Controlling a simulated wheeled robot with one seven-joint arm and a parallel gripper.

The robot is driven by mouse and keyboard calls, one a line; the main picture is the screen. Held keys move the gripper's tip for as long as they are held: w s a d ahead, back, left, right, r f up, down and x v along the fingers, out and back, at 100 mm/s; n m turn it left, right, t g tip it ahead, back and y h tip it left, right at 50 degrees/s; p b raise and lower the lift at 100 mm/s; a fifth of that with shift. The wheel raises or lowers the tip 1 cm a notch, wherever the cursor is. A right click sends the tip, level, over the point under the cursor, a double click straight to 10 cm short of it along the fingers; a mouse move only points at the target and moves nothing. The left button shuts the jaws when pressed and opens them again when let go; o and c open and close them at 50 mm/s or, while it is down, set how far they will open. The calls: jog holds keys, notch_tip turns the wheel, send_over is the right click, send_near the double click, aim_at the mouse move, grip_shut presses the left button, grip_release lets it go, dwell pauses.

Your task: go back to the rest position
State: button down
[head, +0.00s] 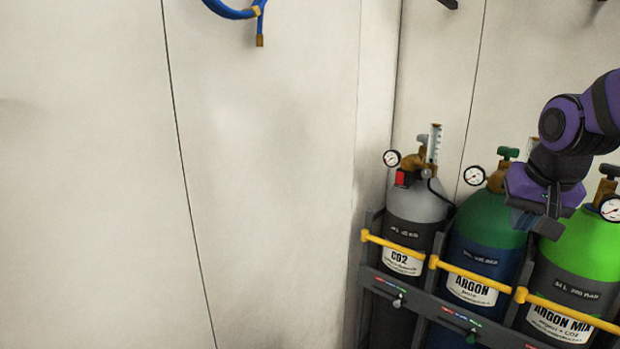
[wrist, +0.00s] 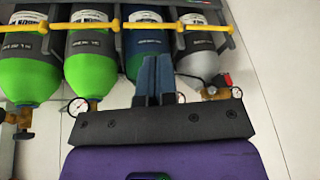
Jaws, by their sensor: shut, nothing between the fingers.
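My gripper (head: 536,226) is at the right of the head view, on the purple and black arm. It is in front of the upper parts of the gas cylinders and hides part of them. In the wrist view my gripper (wrist: 157,62) shows two blue-grey fingers close together, shut with nothing between them. Whether it touches any cylinder cannot be told.
A rack (head: 455,318) with yellow bars holds a grey CO2 cylinder (head: 415,205), a dark green and blue Argon cylinder (head: 485,245) and a bright green Argon Mix cylinder (head: 588,243). Gauges and valves stick up. A blue hose (head: 232,12) hangs on the bare wall.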

jog(key=s+a+r+n, duration=0.2)
jog(key=s, duration=0.5)
jog(key=s+a+r+n+t, duration=0.1)
jog(key=s+a+r+n, duration=0.1)
jog(key=s, duration=0.6)
jog(key=shift+s+a+y, duration=0.2)
jog(key=shift+a+y, duration=0.1)
jog(key=shift+a, duration=0.1)
